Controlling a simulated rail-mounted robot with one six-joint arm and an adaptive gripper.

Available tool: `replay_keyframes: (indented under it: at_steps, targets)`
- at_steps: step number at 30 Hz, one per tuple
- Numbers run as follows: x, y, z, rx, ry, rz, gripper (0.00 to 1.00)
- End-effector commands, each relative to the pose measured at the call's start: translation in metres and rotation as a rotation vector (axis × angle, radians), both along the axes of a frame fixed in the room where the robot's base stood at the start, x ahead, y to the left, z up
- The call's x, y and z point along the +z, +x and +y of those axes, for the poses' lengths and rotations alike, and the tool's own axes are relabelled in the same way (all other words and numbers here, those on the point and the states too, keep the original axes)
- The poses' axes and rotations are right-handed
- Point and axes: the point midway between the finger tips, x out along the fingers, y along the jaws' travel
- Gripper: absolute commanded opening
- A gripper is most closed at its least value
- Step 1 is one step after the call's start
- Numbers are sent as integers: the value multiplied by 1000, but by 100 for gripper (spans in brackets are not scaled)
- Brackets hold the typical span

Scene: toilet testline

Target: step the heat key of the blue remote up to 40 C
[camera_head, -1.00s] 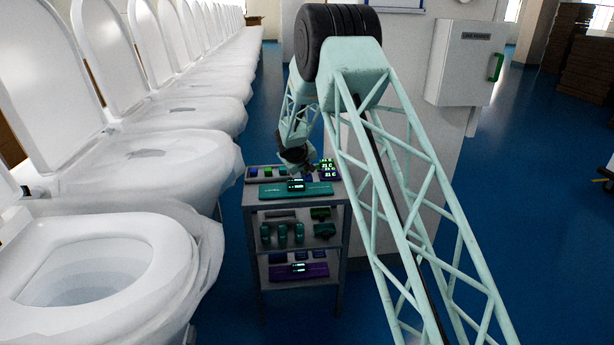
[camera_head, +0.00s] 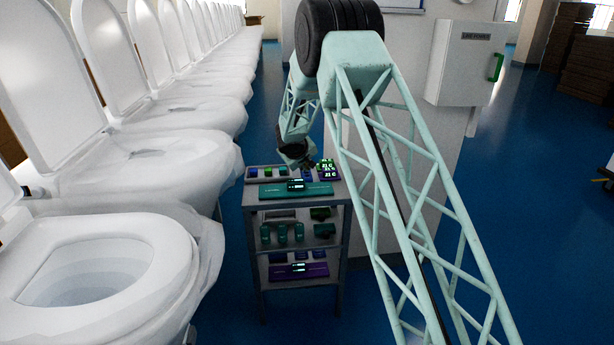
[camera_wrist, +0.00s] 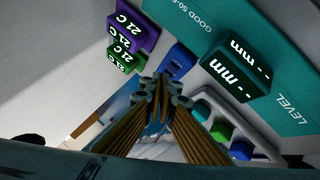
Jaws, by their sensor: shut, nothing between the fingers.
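A small blue remote (camera_wrist: 178,62) with faint, unreadable marking lies just beyond my fingertips in the wrist view; its near end is partly hidden by them. My gripper (camera_wrist: 166,88) is shut and empty, its tips close to that remote; I cannot tell whether they touch. In the head view my gripper (camera_head: 307,165) is small and dark above the cart's top. A green display block (camera_wrist: 125,56) and a purple display block (camera_wrist: 131,26) lie beside the remote, each showing about 21 C. Another blue block (camera_wrist: 241,150) lies in the tray on the other side.
A teal LEVEL board (camera_wrist: 290,105) carries a dark block reading "-- mm" (camera_wrist: 236,70). Tray blocks include a green one (camera_wrist: 220,131). The metal cart (camera_head: 347,225) has lower shelves with more devices.

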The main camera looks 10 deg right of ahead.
Motion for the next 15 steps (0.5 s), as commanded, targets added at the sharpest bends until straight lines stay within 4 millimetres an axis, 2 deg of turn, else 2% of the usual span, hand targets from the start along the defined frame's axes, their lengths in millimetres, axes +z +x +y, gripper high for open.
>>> replay_keyframes:
  at_steps: [15]
  targets:
    - [30, 0, 0, 0, 1, -1, 0]
